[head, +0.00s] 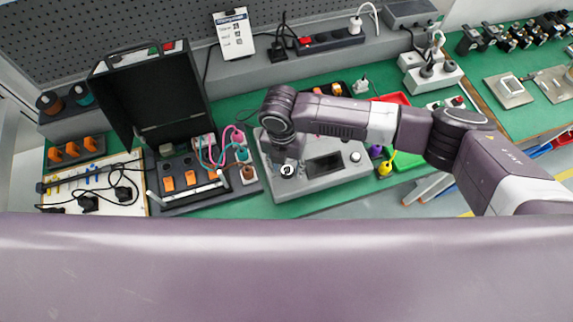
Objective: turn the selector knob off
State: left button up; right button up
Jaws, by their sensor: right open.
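A grey instrument box (300,188) with a dark screen (323,166) stands on the green bench in the middle of the head view. A small round knob with a black and white face (287,170) sits on its left part. A second small round knob (355,157) is right of the screen. I cannot tell from markings which one is the selector. My right arm reaches in from the right, and my right gripper (286,158) points down over the left knob, open. Its fingers are small and dark, so contact with the knob is unclear. My left gripper is out of view.
An open black case (150,90) with orange-switched parts stands left of the box. Pink and teal cables (222,150) lie between them. Yellow and purple plugs (385,165) sit close on the right. A power strip (330,40) runs along the back shelf.

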aim_at(284, 169)
notch_tip(284, 169, up, 12)
jog(key=shift+a, duration=0.35)
jog(key=shift+w, duration=0.1)
dwell(0.4)
